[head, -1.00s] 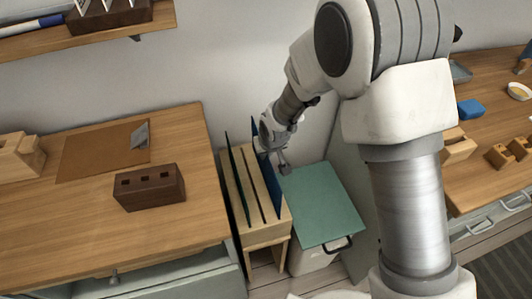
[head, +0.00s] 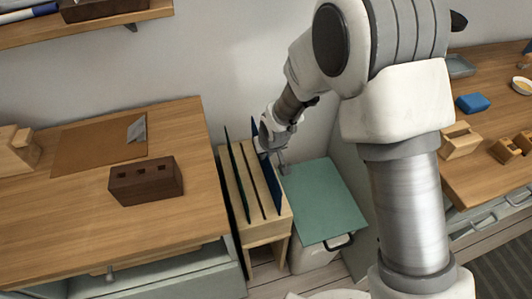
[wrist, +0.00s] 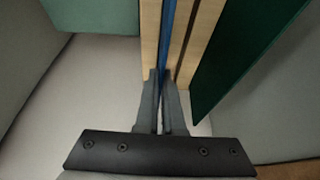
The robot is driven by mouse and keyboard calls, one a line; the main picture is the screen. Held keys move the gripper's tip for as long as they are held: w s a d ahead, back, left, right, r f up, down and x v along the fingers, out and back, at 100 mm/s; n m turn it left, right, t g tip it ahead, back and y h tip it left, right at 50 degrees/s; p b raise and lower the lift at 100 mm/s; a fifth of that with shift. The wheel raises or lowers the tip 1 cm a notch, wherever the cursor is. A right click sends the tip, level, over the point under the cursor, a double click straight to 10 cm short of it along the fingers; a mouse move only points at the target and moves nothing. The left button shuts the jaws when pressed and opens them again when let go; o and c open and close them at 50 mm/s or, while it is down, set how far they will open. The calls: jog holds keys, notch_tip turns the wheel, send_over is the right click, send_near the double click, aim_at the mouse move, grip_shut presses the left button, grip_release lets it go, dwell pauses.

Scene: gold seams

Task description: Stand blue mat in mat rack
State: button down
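The wooden mat rack (head: 265,232) stands on the floor between the left desk and the teal-topped bin. The blue mat (head: 267,180) stands upright on edge at the rack's right side. In the wrist view the blue mat (wrist: 169,30) shows as a thin strip between two wooden slats. My gripper (head: 281,158) is at the mat's far upper part. In the wrist view my gripper (wrist: 159,75) has its two fingers close together, one on each side of the mat's edge. The mat's lower edge is hidden, so its seating in the slot cannot be told.
The bin with the teal lid (head: 320,205) is directly right of the rack. The left desk (head: 60,220) bounds the other side. A wall is behind.

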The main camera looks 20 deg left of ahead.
jog(key=shift+f+b, duration=0.45)
jog(key=shift+f, duration=0.2)
jog(key=c, duration=1)
grip_release()
jog(key=shift+o, duration=0.2)
jog(key=shift+p+v, duration=0.5)
jog(key=shift+v, duration=0.35)
jog(key=shift+p+v, duration=1.9)
jog(key=shift+v, duration=1.75)
